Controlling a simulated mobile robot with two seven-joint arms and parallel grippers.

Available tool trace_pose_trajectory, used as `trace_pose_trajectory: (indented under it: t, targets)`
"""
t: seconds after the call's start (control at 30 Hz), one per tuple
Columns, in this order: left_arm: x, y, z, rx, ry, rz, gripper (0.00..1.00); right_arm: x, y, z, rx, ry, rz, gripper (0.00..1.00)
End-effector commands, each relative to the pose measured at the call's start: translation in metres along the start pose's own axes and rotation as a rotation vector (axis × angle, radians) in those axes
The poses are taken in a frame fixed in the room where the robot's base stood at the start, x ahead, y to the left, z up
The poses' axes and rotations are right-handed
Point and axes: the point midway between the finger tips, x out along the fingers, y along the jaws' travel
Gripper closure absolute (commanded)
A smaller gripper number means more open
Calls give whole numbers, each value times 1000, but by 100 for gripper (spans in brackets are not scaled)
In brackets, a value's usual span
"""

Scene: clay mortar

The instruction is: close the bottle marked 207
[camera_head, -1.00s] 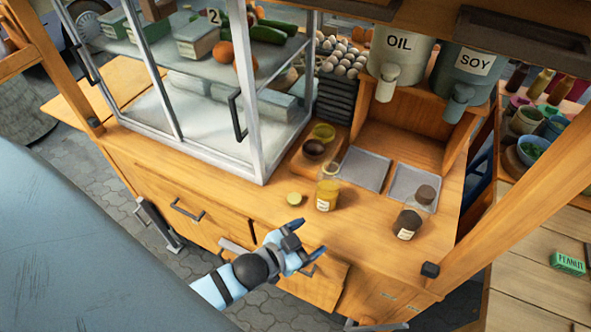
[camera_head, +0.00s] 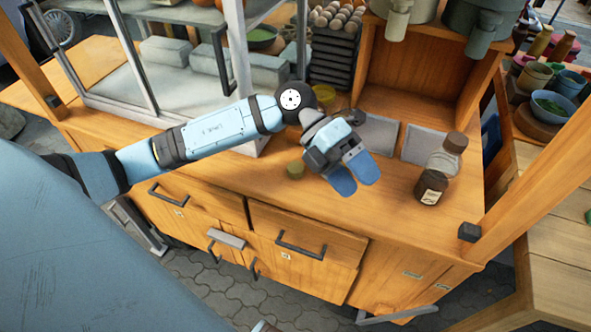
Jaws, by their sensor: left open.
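My left gripper (camera_head: 356,183) is open, its two blue fingers pointing down over the counter. It hides the spot where the yellow jar stood. A clear jar with a brown top (camera_head: 444,157) stands behind the dark jar. The label markings are too small to read, so I cannot tell which bottle is 207. My right gripper is not in view.
The wooden counter (camera_head: 385,222) is clear in front of the jars. Two grey trays (camera_head: 421,147) lie behind, below the shelf. A glass display case (camera_head: 240,58) stands at the left behind my arm. A wooden post (camera_head: 535,165) slants up at the right.

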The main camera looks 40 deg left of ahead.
Motion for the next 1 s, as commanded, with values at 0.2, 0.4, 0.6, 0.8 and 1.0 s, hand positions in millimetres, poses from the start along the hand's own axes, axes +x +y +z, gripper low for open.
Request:
trace_pose_trajectory:
  t: [0.2, 0.4, 0.6, 0.8, 1.0]
  targets:
    - [-56, 72, 9, 53, 19, 569, 24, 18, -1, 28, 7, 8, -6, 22]
    - [-123, 101, 16, 3, -51, 960, 24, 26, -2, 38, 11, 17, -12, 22]
    - [-156, 106, 16, -40, -100, 1118, 24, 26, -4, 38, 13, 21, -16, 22]
    - [-160, 105, 16, -45, -107, 1138, 24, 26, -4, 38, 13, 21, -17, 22]
    - [-159, 106, 16, -45, -105, 1135, 24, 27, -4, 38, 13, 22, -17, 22]
